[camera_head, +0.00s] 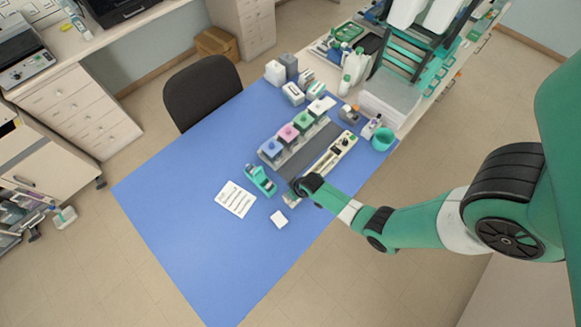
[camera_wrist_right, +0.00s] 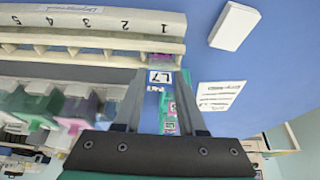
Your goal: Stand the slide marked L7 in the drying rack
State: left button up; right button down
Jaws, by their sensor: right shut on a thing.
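My right gripper (camera_wrist_right: 160,82) is shut on the slide marked L7 (camera_wrist_right: 160,77), gripping it by its white label end. A purple patch shows beyond the label, at slot 1 of the pale drying rack (camera_wrist_right: 110,18). The slide's far end is at that slot; I cannot tell how deep it sits. In the head view my right gripper (camera_head: 297,188) is over the near end of the rack (camera_head: 290,201), and the slide is hidden there. A teal slide holder (camera_head: 260,181) lies left of it; it shows between the fingers in the wrist view. My left gripper is out of view.
A printed card (camera_head: 235,199) and a small white pad (camera_head: 279,219) lie in front. The blue mat (camera_head: 190,230) is clear at the front left.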

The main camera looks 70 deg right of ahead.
jog(key=shift+f, duration=0.3)
jog(key=shift+c, duration=2.1)
grip_release()
